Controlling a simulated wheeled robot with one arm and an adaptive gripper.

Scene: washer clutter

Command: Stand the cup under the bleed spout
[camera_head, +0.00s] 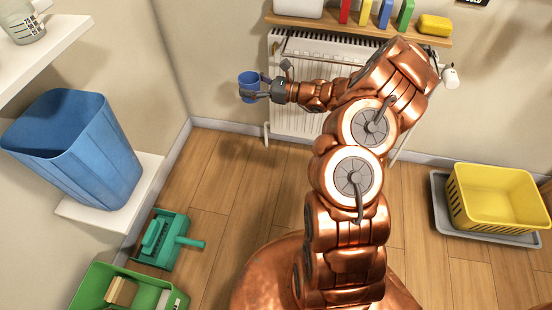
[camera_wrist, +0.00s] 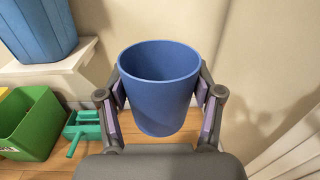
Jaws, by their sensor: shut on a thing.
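The blue cup (camera_head: 248,80) is in the air at the left end of the white radiator (camera_head: 300,122), in front of the wall. My gripper (camera_head: 254,92) is shut on the cup from its right side. In the wrist view the cup (camera_wrist: 160,95) looks upright and empty, with its open rim up. The pads of my gripper (camera_wrist: 161,100) press its left and right sides. I cannot make out the bleed spout clearly; my arm covers part of the radiator.
A wooden shelf (camera_head: 350,25) with several coloured items hangs over the radiator. A blue bin (camera_head: 75,145) stands on a low white ledge (camera_head: 95,215) at left. A green dustpan (camera_head: 160,240), a green crate (camera_head: 85,285) and a yellow basket (camera_head: 495,200) stand lower down. Floor below the cup is clear.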

